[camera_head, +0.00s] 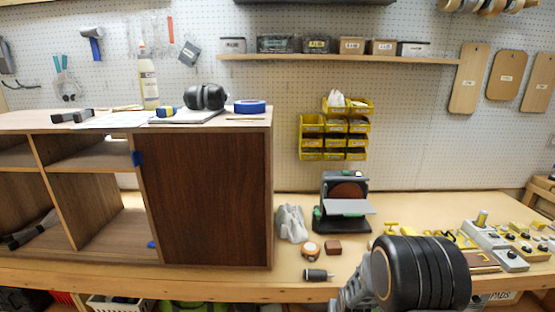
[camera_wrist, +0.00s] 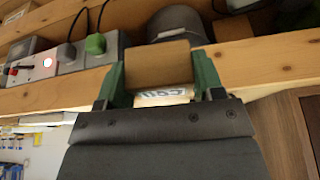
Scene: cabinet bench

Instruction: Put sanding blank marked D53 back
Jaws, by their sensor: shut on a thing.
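In the wrist view my gripper (camera_wrist: 160,88) has two green fingers, one on each side of a small tan wooden block (camera_wrist: 157,65). It is shut on this block, the sanding blank. A pale label (camera_wrist: 165,95) with dark characters shows on the block; it appears turned over and I cannot read it surely as D53. The block is in front of the wooden bench edge; I cannot tell whether it touches it. In the head view the dark end of my arm hides the gripper and the block.
A disc sander (camera_head: 345,200) stands at the back of the bench (camera_head: 210,277). A brown block (camera_head: 333,247), a tape measure (camera_head: 311,250) and a dark cylinder (camera_head: 318,274) lie before it. A cabinet (camera_head: 205,200) fills the left. Yellow bins (camera_head: 312,124) hang behind; control boxes (camera_head: 490,237) stand right.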

